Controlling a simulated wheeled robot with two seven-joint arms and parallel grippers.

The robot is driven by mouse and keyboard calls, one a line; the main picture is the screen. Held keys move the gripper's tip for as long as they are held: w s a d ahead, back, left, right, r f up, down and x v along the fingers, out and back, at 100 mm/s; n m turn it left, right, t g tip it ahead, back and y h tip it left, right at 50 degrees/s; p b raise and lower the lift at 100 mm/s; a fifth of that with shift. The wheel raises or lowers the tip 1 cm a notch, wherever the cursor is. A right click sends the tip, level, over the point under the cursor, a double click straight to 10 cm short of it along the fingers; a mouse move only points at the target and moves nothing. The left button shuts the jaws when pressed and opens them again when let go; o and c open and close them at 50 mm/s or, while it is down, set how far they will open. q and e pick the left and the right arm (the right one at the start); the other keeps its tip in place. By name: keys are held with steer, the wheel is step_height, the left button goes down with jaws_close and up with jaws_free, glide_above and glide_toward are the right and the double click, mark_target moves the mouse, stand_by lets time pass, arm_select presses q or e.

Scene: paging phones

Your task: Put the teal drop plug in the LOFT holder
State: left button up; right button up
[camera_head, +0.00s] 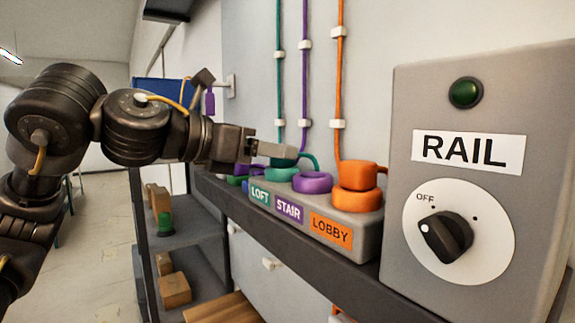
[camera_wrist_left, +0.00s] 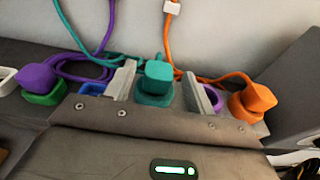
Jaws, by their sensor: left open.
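The teal plug (camera_head: 284,162) sits on the teal LOFT holder (camera_head: 278,175), behind the LOFT label (camera_head: 260,195). In the left wrist view the teal plug (camera_wrist_left: 158,72) stands roughly upright on its teal base (camera_wrist_left: 153,99), with its cord trailing back. My left gripper (camera_head: 270,150) is open. In the left wrist view its two fingers (camera_wrist_left: 155,82) stand apart on either side of the plug, with gaps visible. How deep the plug is seated is hard to tell. My right gripper is not in view.
The purple STAIR holder (camera_head: 312,183) is empty, next to the orange plug (camera_head: 357,175) on the LOBBY holder (camera_head: 357,199). A blue holder (camera_wrist_left: 92,88) and a purple plug (camera_wrist_left: 39,76) on a green holder (camera_wrist_left: 42,93) lie left. The RAIL box (camera_head: 480,190) bounds the right.

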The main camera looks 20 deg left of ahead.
arm_select(q)
steer(key=b+v, duration=0.3)
steer(key=v, duration=0.5)
stand_by(0.9)
